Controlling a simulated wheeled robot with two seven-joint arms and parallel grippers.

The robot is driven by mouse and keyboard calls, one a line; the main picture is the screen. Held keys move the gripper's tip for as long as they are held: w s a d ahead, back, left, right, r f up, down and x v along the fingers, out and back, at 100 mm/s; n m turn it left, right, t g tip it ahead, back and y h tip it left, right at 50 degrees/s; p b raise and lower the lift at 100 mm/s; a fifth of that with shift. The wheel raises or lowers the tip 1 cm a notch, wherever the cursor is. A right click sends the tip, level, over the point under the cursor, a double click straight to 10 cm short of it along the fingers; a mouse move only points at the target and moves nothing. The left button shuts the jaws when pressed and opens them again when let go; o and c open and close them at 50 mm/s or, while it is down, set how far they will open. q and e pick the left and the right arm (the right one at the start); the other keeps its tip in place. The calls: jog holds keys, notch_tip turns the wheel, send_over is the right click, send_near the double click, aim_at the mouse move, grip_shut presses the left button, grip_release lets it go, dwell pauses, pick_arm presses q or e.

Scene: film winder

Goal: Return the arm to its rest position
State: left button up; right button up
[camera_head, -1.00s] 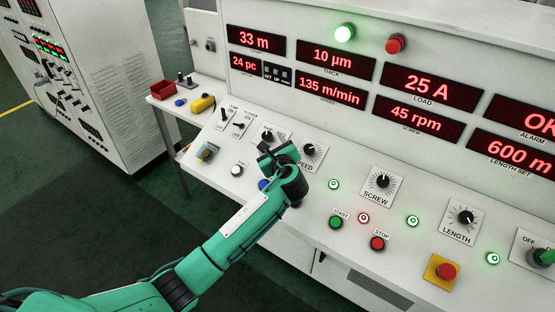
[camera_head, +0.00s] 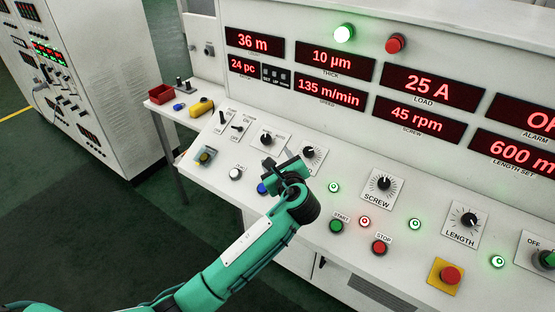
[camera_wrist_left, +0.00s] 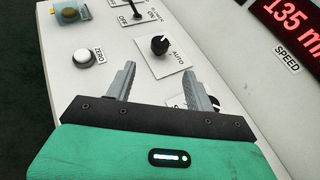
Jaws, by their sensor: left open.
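My left arm, green, comes in from the lower left in the head view. Its left gripper (camera_head: 283,167) is over the sloped white control panel (camera_head: 335,262), near the speed knob (camera_head: 311,154) and the blue button (camera_head: 262,188). In the left wrist view the two grey fingers of the left gripper (camera_wrist_left: 163,88) stand apart with nothing between them. The auto selector knob (camera_wrist_left: 160,45) and the white zero button (camera_wrist_left: 83,56) lie beyond the fingers. The right fingertip partly covers another knob plate. My right gripper is not in view.
The upright display panel (camera_head: 300,110) with red readouts rises behind the controls. Start (camera_head: 336,225) and stop (camera_head: 379,248) buttons, a red emergency button (camera_head: 450,275) and several knobs sit to the right. A red bin (camera_head: 160,94) is at the far left. Open floor (camera_head: 90,220) lies left of the desk.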

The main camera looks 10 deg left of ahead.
pick_arm(q)
jog(key=s+f+n, duration=0.1)
jog(key=s+f, duration=0.1)
jog(key=s+a+f+n+g+h, duration=0.1)
jog(key=s+f+n, duration=0.1)
jog(key=f, duration=0.1)
jog(key=s+a+f+n+g, duration=0.1)
jog(key=s+f, duration=0.1)
jog(key=shift+s+a+f+n+h, duration=0.15)
jog(key=shift+s+f+n+h, duration=0.15)
jog(key=shift+n, duration=0.1)
jog(key=s+a+f+n+g+h, duration=0.25)
jog(key=s+n, duration=0.35)
jog(key=s, duration=0.5)
jog(key=s+a+f+n+g+h, duration=0.1)
jog(key=s+f+n+g+h, duration=0.15)
jog(key=s+n, duration=0.55)
jog(key=s+a+f+n+g+h, duration=0.1)
jog(key=s+a+f+n+g, duration=0.25)
jog(key=s, duration=0.95)
notch_tip(320, 180, down, 31)
jog(key=d+n, duration=0.1)
jog(key=d, duration=0.1)
jog(key=s+a+f+g, duration=0.2)
jog(key=s+a+f, duration=0.1)
jog(key=s+f, duration=1.7)
jog(key=shift+s+a, duration=0.15)
